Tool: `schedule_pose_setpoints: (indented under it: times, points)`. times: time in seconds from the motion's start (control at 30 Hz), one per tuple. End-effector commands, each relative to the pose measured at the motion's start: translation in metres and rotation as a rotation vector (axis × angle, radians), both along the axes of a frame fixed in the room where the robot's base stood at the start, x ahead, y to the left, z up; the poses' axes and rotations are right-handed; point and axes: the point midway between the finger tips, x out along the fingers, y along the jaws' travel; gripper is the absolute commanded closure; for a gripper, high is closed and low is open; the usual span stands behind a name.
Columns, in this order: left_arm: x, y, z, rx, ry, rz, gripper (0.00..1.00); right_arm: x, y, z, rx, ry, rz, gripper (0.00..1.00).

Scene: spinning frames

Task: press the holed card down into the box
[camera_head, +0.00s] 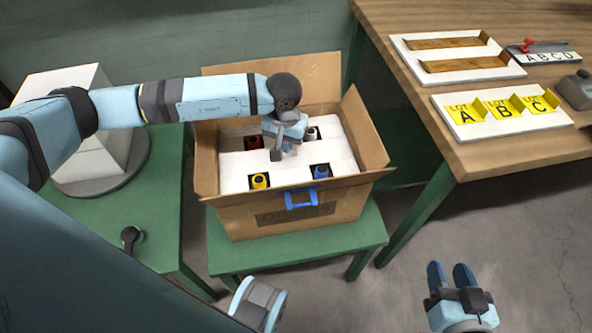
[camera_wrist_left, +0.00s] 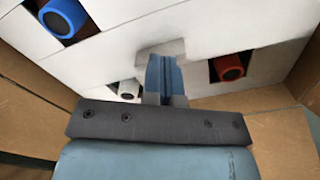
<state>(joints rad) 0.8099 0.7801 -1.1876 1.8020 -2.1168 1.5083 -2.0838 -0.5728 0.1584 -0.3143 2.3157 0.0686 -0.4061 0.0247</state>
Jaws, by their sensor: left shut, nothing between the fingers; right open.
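The white holed card (camera_head: 335,150) lies inside the open cardboard box (camera_head: 290,217), below its rim. Cylinders show in its holes: a yellow one (camera_head: 260,181), a blue one (camera_head: 321,171), a red one (camera_head: 254,142) and a white one (camera_head: 310,135). My left gripper (camera_head: 277,155) is shut and empty, over the middle of the card. In the left wrist view its fingertips (camera_wrist_left: 163,58) are at or just above the card (camera_wrist_left: 215,25); I cannot tell if they touch. My right gripper (camera_head: 451,272) is open and empty, low at the right, away from the box.
The box stands with flaps open on a green stool (camera_head: 355,240). A wooden table (camera_head: 490,150) at the right bears a white tray (camera_head: 458,58), yellow lot cards (camera_head: 505,107) and a letter strip (camera_head: 545,57). A white block (camera_head: 75,130) stands on a green table at the left.

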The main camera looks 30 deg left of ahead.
Motion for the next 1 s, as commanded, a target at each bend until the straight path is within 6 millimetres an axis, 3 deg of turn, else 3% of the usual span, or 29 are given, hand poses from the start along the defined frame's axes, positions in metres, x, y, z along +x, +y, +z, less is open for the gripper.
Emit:
schedule_pose_setpoints:
  times: [1.0]
  points:
    - [0.0, 0.0, -0.014, 0.001, 0.001, 0.0, 1.0, 0.006, 0.01, 0.023, 0.057, -0.099, 0.019, 0.57]
